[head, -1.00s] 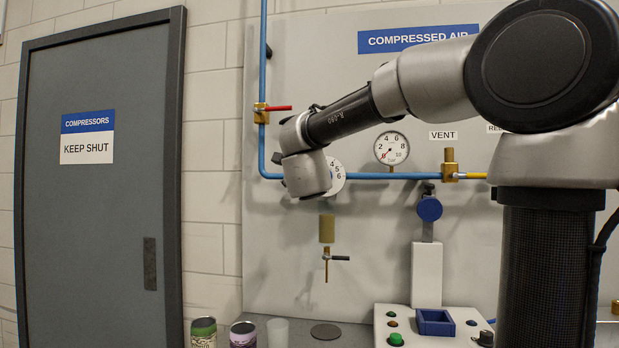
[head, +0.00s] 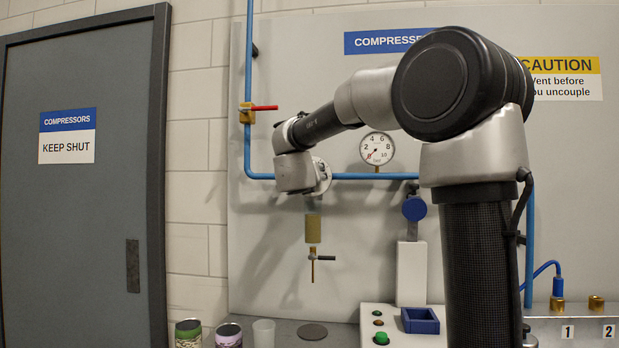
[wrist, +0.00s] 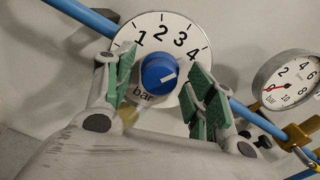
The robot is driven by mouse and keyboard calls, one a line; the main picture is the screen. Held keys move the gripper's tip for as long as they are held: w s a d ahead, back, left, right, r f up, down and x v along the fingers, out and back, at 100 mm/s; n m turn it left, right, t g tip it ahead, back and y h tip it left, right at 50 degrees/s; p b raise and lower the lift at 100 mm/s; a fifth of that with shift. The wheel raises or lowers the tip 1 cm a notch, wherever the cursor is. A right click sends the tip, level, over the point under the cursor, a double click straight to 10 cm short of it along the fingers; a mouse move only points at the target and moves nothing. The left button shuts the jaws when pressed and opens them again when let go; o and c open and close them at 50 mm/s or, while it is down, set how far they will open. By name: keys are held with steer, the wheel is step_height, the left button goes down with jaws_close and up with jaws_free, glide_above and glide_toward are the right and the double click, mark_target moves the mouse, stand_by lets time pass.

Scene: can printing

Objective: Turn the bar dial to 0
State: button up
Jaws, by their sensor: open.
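The bar dial (wrist: 151,28) is a white round plate with black numbers and a blue knob (wrist: 158,73) at its middle. The numbers 1 to 4 show in the wrist view; the rest of the scale is hidden behind my fingers. The knob's white mark points right, a little below the 4. My gripper (wrist: 164,78) is open, with one green-padded finger on each side of the knob. Gaps show between the pads and the knob. In the head view only the dial's edge (head: 325,172) shows behind my wrist, and my fingers are hidden.
A blue pipe (head: 355,176) runs across the panel by the dial. A pressure gauge (head: 377,149) sits close to its right, and a red-handled valve (head: 247,112) to its left. Below are a hanging brass fitting (head: 313,228), cans (head: 229,336) and a button box (head: 381,338).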

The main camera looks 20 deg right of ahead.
steer(key=shift+w, duration=0.1)
steer(key=c, duration=1)
steer(key=shift+c, duration=0.2)
steer(key=shift+n, duration=0.3)
steer(key=n, duration=2.2)
steer(key=shift+f+n+g+h, duration=0.1)
steer(key=shift+n+g+h, duration=0.2)
steer(key=shift+n, duration=0.1)
